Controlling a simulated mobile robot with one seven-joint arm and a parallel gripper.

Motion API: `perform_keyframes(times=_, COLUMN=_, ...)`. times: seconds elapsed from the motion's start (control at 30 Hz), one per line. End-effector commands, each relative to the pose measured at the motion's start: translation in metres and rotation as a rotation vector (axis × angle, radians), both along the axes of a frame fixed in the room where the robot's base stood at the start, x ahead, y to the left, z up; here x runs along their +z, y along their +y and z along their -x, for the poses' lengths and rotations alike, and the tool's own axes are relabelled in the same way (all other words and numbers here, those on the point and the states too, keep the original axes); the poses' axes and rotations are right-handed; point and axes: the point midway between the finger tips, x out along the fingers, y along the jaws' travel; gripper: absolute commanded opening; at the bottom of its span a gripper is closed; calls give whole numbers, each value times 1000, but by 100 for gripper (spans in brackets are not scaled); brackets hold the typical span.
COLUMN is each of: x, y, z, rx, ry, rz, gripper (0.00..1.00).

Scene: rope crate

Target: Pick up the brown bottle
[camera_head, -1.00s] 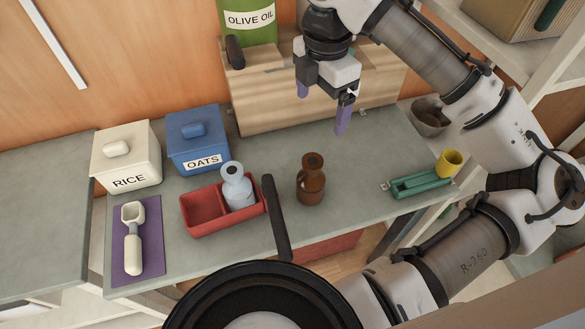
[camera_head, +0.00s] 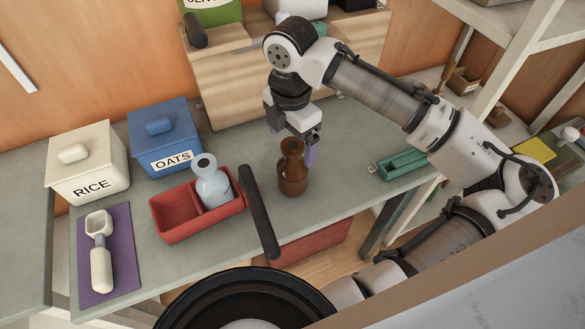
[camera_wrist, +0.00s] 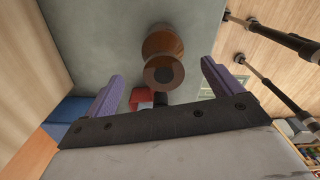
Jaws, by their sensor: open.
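The brown bottle (camera_head: 292,172) stands upright on the grey counter (camera_head: 240,158), to the right of the red tray. In the wrist view the bottle (camera_wrist: 163,50) shows from above, its round mouth toward me, ahead of the two purple fingers and between their lines. My gripper (camera_head: 296,150) is open and empty, with its fingers at the height of the bottle's neck. One purple finger shows right of the neck in the head view; the other is hidden. In the wrist view my gripper (camera_wrist: 163,88) has a wide gap between its fingers. I cannot tell whether either finger touches the bottle.
The red tray (camera_head: 172,236) holds a pale blue bottle (camera_head: 211,184) close on the left. A blue oats canister (camera_head: 163,138), a white rice canister (camera_head: 88,163) and a scoop on a purple mat (camera_head: 120,270) are further left.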

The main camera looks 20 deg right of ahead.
Motion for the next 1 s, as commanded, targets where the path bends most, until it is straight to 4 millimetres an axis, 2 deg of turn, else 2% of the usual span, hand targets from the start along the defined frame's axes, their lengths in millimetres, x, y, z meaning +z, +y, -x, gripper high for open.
perform_keyframes(times=0.17, x=-14, y=0, z=3, rx=0, ry=2, rz=0, gripper=91)
perform_keyframes(times=0.4, x=-47, y=0, z=5, rx=0, ry=1, rz=-1, gripper=91)
perform_keyframes(times=0.7, x=-53, y=0, z=5, rx=0, ry=0, rz=0, gripper=91)
perform_keyframes(times=1.0, x=-53, y=0, z=5, rx=0, ry=0, rz=0, gripper=53)
